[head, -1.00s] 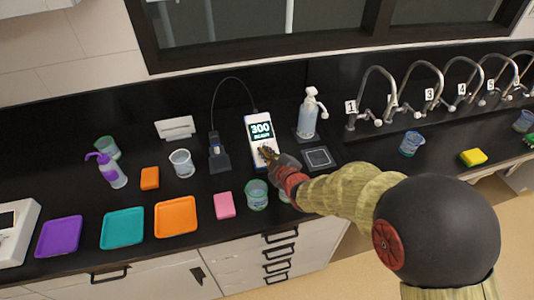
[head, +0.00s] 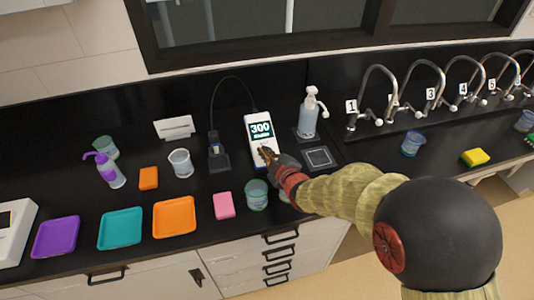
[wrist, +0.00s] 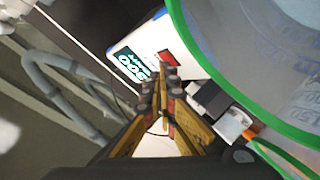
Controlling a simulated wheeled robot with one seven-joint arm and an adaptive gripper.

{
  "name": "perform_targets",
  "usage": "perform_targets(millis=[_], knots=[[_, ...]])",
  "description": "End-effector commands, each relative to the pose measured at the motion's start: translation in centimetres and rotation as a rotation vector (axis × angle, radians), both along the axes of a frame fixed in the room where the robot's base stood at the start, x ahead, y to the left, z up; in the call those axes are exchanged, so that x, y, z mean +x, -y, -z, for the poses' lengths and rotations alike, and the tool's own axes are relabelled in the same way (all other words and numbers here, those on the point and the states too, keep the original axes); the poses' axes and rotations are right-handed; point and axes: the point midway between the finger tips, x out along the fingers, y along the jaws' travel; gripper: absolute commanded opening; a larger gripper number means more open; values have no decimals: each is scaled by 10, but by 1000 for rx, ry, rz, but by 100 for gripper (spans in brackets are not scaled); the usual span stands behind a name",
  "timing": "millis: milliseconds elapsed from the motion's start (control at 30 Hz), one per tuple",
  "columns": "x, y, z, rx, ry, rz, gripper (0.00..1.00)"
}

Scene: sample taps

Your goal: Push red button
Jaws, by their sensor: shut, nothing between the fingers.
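A white handheld meter with blue edges (head: 252,126) stands on the black counter, its screen showing 300. In the wrist view the meter (wrist: 150,35) shows a red button (wrist: 167,57) beside the screen. My gripper (head: 265,153) is shut and empty at the lower front of the meter, and in the head view it hides the button. In the wrist view the shut fingertips (wrist: 160,88) are just below the red button in the picture; I cannot tell whether they touch the meter.
A green-rimmed beaker (head: 256,195) stands close beside my arm; a large green rim (wrist: 240,95) fills the wrist view's right. A soap dispenser (head: 309,115) and a dark square pad (head: 318,158) are to the right. Trays, including an orange one (head: 174,233), lie left.

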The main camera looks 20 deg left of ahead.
Motion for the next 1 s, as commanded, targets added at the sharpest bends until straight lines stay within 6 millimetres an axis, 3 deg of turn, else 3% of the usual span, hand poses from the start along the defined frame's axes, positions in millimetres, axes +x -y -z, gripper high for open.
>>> perform_targets(millis=[833,1000], knots=[[-4,3,-10,0,0,0,0],[-8,5,-23,1,2,0,0]])
